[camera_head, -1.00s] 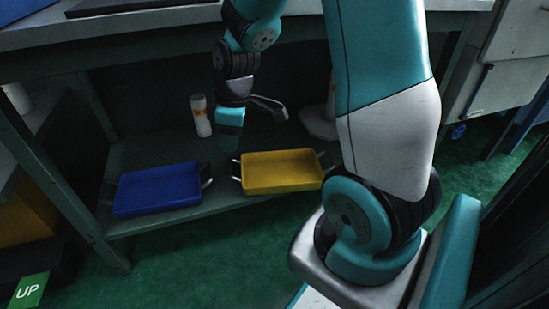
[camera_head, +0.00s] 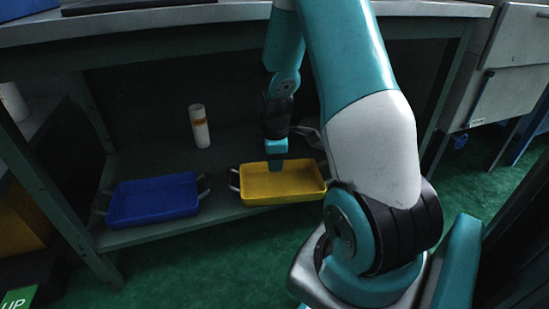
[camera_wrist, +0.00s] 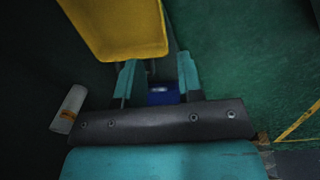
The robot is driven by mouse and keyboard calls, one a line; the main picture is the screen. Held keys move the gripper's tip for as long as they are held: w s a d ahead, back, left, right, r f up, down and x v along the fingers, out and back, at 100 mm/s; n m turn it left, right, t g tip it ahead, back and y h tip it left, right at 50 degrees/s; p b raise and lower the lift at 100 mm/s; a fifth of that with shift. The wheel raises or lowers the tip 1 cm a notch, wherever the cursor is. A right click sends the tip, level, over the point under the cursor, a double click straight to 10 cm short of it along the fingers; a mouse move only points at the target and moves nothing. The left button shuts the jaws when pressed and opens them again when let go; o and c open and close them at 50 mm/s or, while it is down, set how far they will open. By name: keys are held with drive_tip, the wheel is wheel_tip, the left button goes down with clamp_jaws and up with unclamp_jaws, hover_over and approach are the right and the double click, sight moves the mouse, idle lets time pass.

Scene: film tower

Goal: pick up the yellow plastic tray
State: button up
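The yellow plastic tray (camera_head: 300,186) sits on the low shelf under the bench, with a metal handle at each end. In the head view my gripper (camera_head: 277,166) points down at the tray's back edge and overlaps it; contact cannot be told. In the wrist view the yellow tray (camera_wrist: 115,28) lies beyond the fingertips, mostly ahead and to the left. My gripper (camera_wrist: 158,70) shows two teal fingers spread apart, with no yellow tray wall between them.
A blue tray (camera_head: 153,201) lies left of the yellow one on the same shelf (camera_head: 180,230); it also shows between the fingers in the wrist view (camera_wrist: 163,95). A white cylinder (camera_head: 200,127) stands behind. The bench top (camera_head: 130,24) overhangs the shelf.

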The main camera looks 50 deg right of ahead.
sight(274, 197)
drive_tip(key=f+b, duration=0.3)
drive_tip(key=f, duration=0.2)
drive_tip(key=f+b, duration=0.3)
drive_tip(key=f, duration=0.2)
drive_tip(key=w+d+f+b, duration=0.1)
drive_tip(key=f+b, duration=0.2)
drive_tip(key=f, duration=0.3)
clamp_jaws()
